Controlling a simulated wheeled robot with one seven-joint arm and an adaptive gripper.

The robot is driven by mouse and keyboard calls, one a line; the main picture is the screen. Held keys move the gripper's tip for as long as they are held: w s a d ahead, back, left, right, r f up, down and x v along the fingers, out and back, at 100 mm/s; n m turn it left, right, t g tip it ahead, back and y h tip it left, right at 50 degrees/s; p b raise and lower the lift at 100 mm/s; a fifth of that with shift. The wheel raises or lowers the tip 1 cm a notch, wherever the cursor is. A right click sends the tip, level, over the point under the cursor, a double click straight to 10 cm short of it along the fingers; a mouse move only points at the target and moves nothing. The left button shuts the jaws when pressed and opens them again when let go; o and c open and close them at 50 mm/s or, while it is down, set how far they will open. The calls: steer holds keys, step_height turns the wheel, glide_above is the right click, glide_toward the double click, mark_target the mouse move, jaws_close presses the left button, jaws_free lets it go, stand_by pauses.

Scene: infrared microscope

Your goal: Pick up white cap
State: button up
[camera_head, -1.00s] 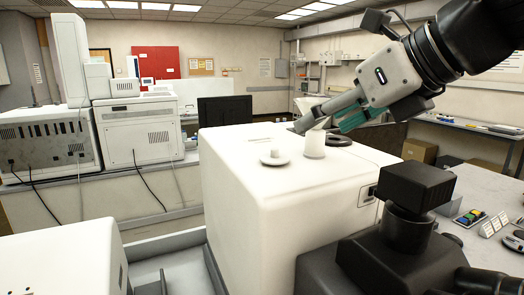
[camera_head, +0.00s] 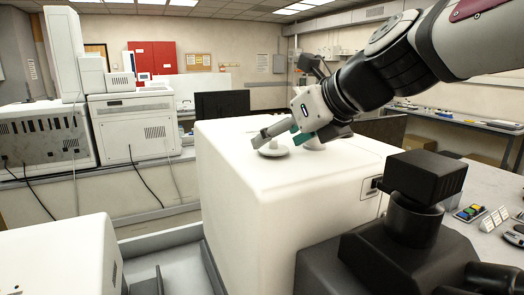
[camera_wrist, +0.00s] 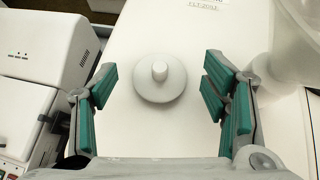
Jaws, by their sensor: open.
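The white cap (camera_head: 273,150) is a round disc with a short knob, lying on top of the large white instrument box (camera_head: 235,190). In the wrist view the cap (camera_wrist: 160,78) is upright, with its knob toward the camera, ahead of and between my finger pads. My gripper (camera_wrist: 157,90) is open, with green pads on both sides of the view, apart from the cap. In the head view my gripper (camera_head: 279,138) is over the cap's spot and hides part of it.
A white cylindrical opening (camera_head: 313,143) stands on the box just right of the cap, partly hidden by my gripper. It also shows at the upper right of the wrist view (camera_wrist: 298,40). The box top around the cap is otherwise clear. Other white instruments (camera_head: 135,130) stand at left.

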mark_target(278, 149)
steer(key=shift+w+a+f, duration=0.3)
steer(key=shift+w+f, duration=0.1)
steer(key=shift+w, duration=0.1)
steer(key=c, duration=1.4)
steer(key=shift+o, duration=0.2)
steer(key=shift+r, duration=0.1)
step_height(278, 149, up, 4)
steer(key=shift+f+p, duration=0.2)
steer(key=shift+p, duration=0.3)
steer(key=s+d+r, duration=0.1)
steer(key=s+d, duration=0.7)
steer(key=d, duration=0.5)
steer(key=shift+d+b, duration=0.4)
steer(key=shift+b, duration=0.05)
steer(key=shift+s+r, duration=0.1)
